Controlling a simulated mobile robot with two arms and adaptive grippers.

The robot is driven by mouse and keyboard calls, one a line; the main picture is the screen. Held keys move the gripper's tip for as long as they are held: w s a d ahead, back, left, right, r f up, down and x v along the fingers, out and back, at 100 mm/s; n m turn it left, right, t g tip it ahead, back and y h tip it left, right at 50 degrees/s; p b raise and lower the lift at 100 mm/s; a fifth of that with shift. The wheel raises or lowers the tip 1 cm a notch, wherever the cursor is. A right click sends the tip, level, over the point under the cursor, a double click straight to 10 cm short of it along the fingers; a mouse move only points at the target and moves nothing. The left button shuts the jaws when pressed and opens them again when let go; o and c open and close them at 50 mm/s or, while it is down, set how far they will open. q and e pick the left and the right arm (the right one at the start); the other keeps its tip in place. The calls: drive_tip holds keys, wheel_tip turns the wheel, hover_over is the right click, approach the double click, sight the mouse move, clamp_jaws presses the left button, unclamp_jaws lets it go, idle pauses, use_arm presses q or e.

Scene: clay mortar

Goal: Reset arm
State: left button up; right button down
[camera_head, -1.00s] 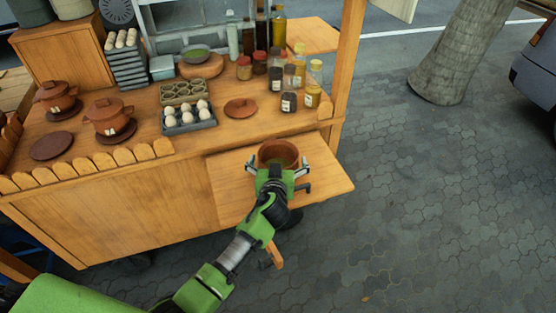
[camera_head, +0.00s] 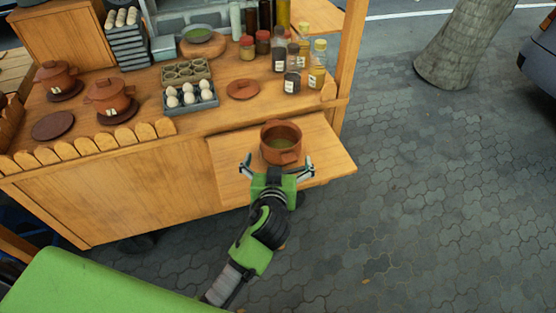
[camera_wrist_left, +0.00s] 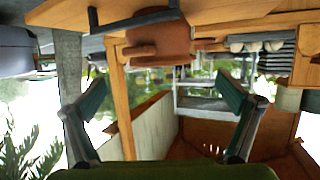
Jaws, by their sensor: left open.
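My left gripper (camera_head: 276,168) is open and empty, just in front of a brown clay pot (camera_head: 281,143) with green contents. The pot stands upright on the fold-out wooden shelf (camera_head: 232,176) at the cart's front. In the left wrist view, which looks upside down, the pot (camera_wrist_left: 160,40) shows at the top beyond the two spread fingers, apart from them. My right gripper is not in view.
Two lidded clay pots (camera_head: 109,97) (camera_head: 56,78) stand on the cart's left. An egg tray (camera_head: 190,97), a loose clay lid (camera_head: 243,89) and several bottles (camera_head: 317,77) are on the counter. A tree trunk (camera_head: 463,45) stands right; the pavement (camera_head: 440,200) is clear.

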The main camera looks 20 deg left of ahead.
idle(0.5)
use_arm(q)
drive_tip(key=s+a+f+g, duration=0.1)
drive_tip(key=s, duration=0.1)
drive_tip(key=s+a+f, duration=0.1)
drive_tip(key=s+f, duration=0.1)
drive_tip(key=s+a+f+g, duration=0.1)
drive_tip(key=s+a, duration=0.1)
drive_tip(key=shift+f+g, duration=0.3)
drive_tip(key=shift+f, duration=0.05)
drive_tip(key=s+a+f+m+g+h, duration=0.1)
drive_tip(key=s+f+m+g+h, duration=0.2)
drive_tip(key=s, duration=0.8)
drive_tip(key=s+a+f+m+g, duration=0.15)
drive_tip(key=s+g, duration=0.25)
drive_tip(key=s, duration=0.8)
wheel_tip(320, 180, down, 26)
drive_tip(key=s+g, duration=0.2)
drive_tip(key=s+a+f+g, duration=0.1)
drive_tip(key=s+a+f, duration=0.1)
drive_tip(key=s+f, duration=1.5)
drive_tip(key=shift+s+a, duration=0.15)
drive_tip(key=shift+a, duration=0.05)
